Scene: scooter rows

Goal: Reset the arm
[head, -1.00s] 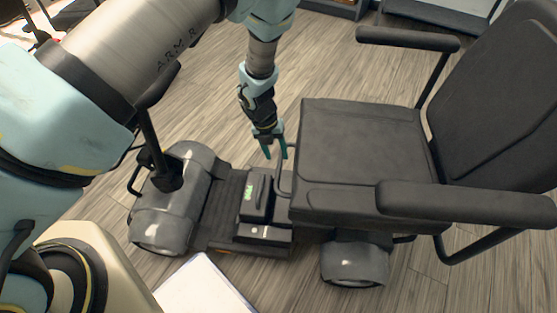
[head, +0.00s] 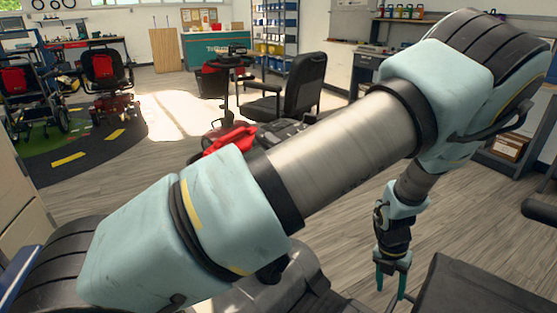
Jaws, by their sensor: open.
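My gripper (head: 391,283) hangs down at the lower right of the head view, with its two teal fingers apart and nothing between them. My arm crosses the picture from the lower left to the upper right, then bends down to the gripper. The black seat (head: 470,288) of the near scooter is just right of the fingers, cut off by the bottom edge. I cannot tell whether the fingers touch it. Part of the scooter's grey body (head: 290,285) shows below my arm, which hides much of the scooter.
A red scooter with a black seat (head: 303,88) stands ahead, partly behind my arm. Two mobility chairs (head: 103,80) stand at the left on a dark mat (head: 85,160). Shelves and a workbench (head: 371,58) line the back. Wood floor (head: 110,200) is clear at middle left.

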